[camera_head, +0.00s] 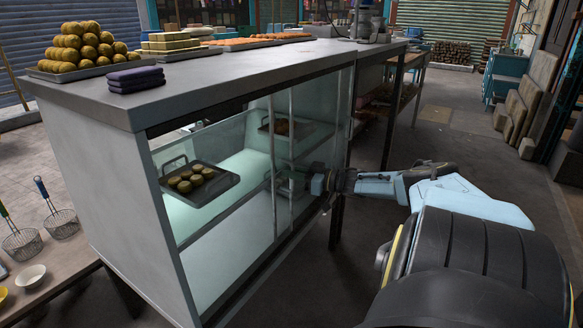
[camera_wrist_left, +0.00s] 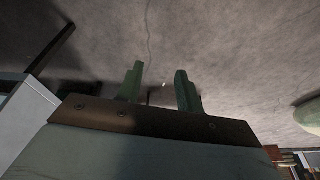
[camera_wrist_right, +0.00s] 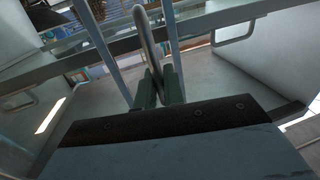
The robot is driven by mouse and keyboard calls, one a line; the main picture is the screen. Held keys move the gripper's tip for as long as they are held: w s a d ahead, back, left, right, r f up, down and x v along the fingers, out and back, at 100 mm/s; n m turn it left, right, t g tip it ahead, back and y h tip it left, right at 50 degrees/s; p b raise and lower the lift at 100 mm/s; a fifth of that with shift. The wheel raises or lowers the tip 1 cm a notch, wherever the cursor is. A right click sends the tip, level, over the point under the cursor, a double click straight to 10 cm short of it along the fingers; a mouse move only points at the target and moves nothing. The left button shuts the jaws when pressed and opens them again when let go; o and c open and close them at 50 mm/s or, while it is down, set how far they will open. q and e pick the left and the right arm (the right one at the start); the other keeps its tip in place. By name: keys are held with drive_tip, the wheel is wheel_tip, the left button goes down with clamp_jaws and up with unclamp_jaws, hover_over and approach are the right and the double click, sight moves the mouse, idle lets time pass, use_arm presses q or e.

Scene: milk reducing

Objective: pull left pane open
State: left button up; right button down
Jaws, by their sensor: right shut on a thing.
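The glass-fronted case (camera_head: 262,150) stands under the grey counter, with upright pane frame bars (camera_head: 291,125) near its middle. I cannot clearly tell where the left pane's glass ends. My right gripper (camera_head: 300,184) is at the case front beside these bars. In the right wrist view its fingers (camera_wrist_right: 159,88) are shut on a curved metal handle (camera_wrist_right: 150,42) that rises between them. My left gripper (camera_wrist_left: 159,88) shows only in the left wrist view, its green fingers apart and empty above the grey floor.
Inside the case, a dark tray (camera_head: 222,193) of round cakes is on the left, with another tray (camera_head: 310,136) farther back. The counter top (camera_head: 235,75) carries stacked food and folded cloths (camera_head: 134,79). Open floor (camera_head: 440,125) lies to the right. Bowls and wire baskets stand on a low table at left.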

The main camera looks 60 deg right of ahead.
drive_tip(key=c, duration=1.6)
unclamp_jaws()
drive_tip(key=shift+s, duration=0.1)
